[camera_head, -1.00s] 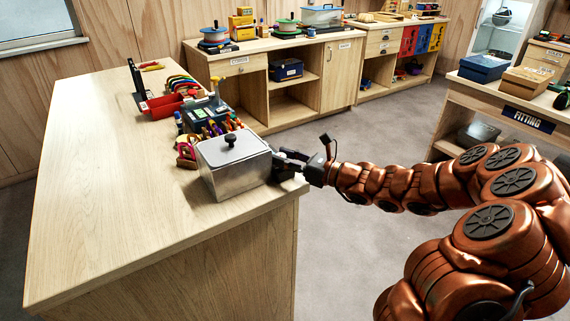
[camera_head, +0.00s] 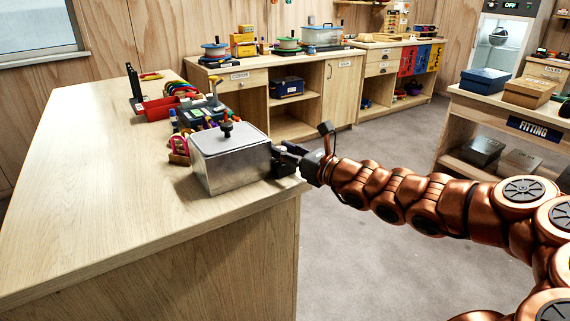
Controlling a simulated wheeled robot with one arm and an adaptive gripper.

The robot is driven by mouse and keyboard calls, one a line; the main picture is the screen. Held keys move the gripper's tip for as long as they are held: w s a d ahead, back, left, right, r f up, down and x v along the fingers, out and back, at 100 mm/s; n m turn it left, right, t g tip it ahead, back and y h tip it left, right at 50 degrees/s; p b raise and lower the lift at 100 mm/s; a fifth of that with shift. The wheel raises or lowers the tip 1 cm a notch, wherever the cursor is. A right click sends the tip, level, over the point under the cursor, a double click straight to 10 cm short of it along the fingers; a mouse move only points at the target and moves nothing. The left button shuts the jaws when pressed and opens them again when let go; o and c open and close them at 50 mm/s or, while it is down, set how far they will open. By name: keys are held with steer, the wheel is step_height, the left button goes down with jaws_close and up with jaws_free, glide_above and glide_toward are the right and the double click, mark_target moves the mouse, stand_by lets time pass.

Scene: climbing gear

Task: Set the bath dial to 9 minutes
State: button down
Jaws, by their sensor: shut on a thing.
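The bath (camera_head: 228,160) is a grey metal box with a lid and a black knob on top. It stands near the right front corner of the wooden bench. My gripper (camera_head: 284,160) is at the right side of the bath, level with its wall. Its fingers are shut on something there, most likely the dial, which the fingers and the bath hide. No dial marking or minute number can be read.
The wooden bench (camera_head: 95,205) has clear room left of the bath. Behind the bath are bundled coloured tools and a red tray (camera_head: 158,107). A fitting counter (camera_head: 500,112) stands at the right, with open floor between.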

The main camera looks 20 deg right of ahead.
steer(key=shift+a+f+m+t+h+b, duration=0.15)
steer(key=shift+m+t+h+b, duration=0.3)
steer(key=shift+b, duration=2.05)
steer(key=shift+f+m+t+h+b, duration=0.2)
steer(key=shift+h+b, duration=0.35)
steer(key=shift+b, duration=1.95)
steer(key=shift+r+m+h+b, duration=0.4)
steer(key=shift+m+h+b, duration=0.1)
steer(key=shift+b, duration=1.7)
steer(key=c, duration=0.9)
jaws_free()
